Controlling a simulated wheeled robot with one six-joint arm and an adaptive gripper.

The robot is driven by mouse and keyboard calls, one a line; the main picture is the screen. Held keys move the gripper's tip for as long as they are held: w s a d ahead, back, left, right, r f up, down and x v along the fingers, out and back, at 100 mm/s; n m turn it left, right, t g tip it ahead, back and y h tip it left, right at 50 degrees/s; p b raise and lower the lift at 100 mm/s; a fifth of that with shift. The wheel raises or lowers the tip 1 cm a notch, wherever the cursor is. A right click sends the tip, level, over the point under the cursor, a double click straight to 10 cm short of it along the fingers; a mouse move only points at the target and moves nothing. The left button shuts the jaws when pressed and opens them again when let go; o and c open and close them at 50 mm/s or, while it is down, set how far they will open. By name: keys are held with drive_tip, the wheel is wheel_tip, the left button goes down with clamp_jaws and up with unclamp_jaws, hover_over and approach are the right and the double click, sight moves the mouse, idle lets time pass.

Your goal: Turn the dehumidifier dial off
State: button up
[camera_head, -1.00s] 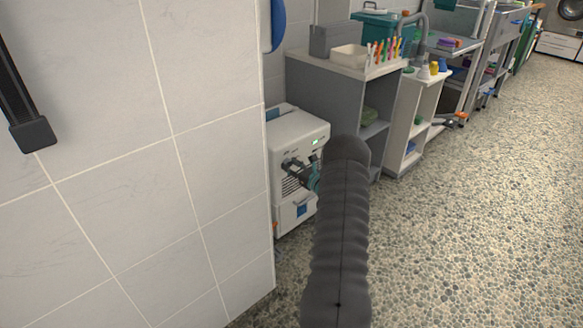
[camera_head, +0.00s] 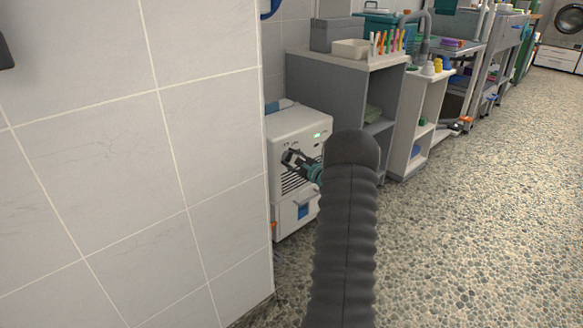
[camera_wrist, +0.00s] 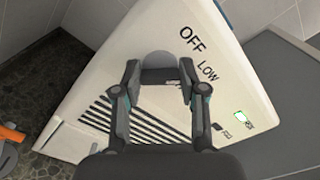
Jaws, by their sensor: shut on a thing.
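The white dehumidifier (camera_head: 300,128) stands on the floor between the tiled wall and a grey shelf unit. It also fills much of the wrist view (camera_wrist: 85,75), appearing tilted. Its grey round dial (camera_wrist: 159,61) sits on the front face, with OFF and LOW printed to its right in the wrist view. My gripper (camera_wrist: 160,76) is shut on the dial, one finger at each side. The fingers hide part of the dial, and I cannot tell its setting. In the head view my gripper (camera_head: 290,158) touches the dehumidifier's front. A green display (camera_wrist: 240,115) is lit.
The tiled wall (camera_head: 215,150) stands close on the left. The grey shelf unit (camera_head: 330,85) is just beyond the dehumidifier, holding a white bin (camera_head: 351,49) and coloured pegs. Pebbled floor (camera_head: 470,200) is open on the right. An orange object (camera_wrist: 10,135) lies at the wrist view's left edge.

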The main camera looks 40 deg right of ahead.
drive_tip(key=n, duration=0.3)
drive_tip(key=shift+a+f+n, duration=0.1)
drive_tip(key=shift+n, duration=0.3)
drive_tip(key=shift+f+n, duration=0.1)
drive_tip(key=shift+n, duration=2.2)
drive_tip(key=o, duration=1.1)
drive_tip(key=shift+o, duration=0.2)
drive_tip(key=shift+s, duration=0.25)
drive_tip(key=s+d, duration=0.1)
drive_tip(key=s, duration=1)
drive_tip(key=shift+s, duration=0.25)
